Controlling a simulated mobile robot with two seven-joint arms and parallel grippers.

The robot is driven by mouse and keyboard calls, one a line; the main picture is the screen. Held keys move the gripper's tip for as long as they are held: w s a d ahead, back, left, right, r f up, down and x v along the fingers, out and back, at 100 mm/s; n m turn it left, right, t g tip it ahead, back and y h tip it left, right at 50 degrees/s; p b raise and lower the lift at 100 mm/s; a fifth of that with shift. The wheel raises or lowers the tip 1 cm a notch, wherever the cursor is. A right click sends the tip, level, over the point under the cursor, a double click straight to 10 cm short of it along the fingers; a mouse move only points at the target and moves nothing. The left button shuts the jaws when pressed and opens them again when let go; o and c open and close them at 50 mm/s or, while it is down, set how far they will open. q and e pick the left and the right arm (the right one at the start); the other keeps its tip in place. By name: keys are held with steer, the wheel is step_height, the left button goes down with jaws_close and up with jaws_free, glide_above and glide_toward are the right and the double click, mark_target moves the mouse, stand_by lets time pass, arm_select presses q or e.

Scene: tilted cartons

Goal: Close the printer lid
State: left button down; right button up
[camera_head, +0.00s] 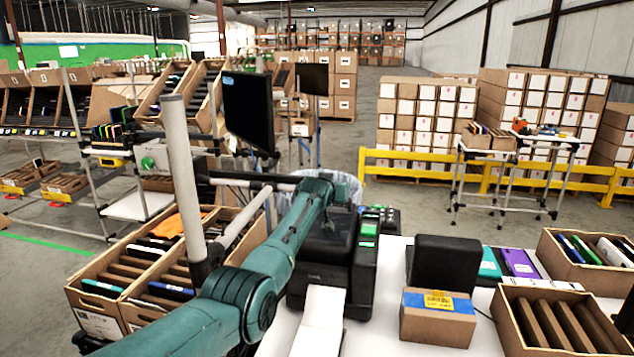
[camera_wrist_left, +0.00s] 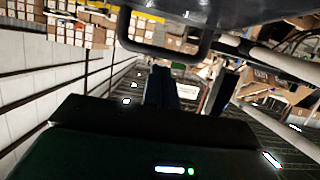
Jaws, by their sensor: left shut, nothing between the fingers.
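The black printer (camera_head: 362,275) stands on the white table, with a green-lit panel and a white sheet (camera_head: 322,315) in front of it. My teal left arm crosses in front of its left and upper part, so I cannot tell how far its lid is open. My left gripper is hidden behind the arm in the head view. In the left wrist view, its fingers (camera_wrist_left: 162,88) are together and empty. A dark body with a loop-shaped bar (camera_wrist_left: 165,40), probably part of the printer, is close beyond them. My right gripper is not in view.
A black block (camera_head: 445,264) and a small carton (camera_head: 437,325) stand right of the printer. An open carton with dividers (camera_head: 515,330) is farther right. Divided cartons (camera_head: 95,318) stand at left. A monitor (camera_head: 248,110) and a grey post (camera_head: 185,180) are near my arm.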

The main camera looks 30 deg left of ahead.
arm_select(q)
steer(key=s+d+r+p, duration=0.1)
steer(key=s+d+r, duration=0.1)
steer(key=s+r, duration=0.6)
steer(key=shift+s+r+p, duration=0.4)
steer(key=shift+r, duration=0.05)
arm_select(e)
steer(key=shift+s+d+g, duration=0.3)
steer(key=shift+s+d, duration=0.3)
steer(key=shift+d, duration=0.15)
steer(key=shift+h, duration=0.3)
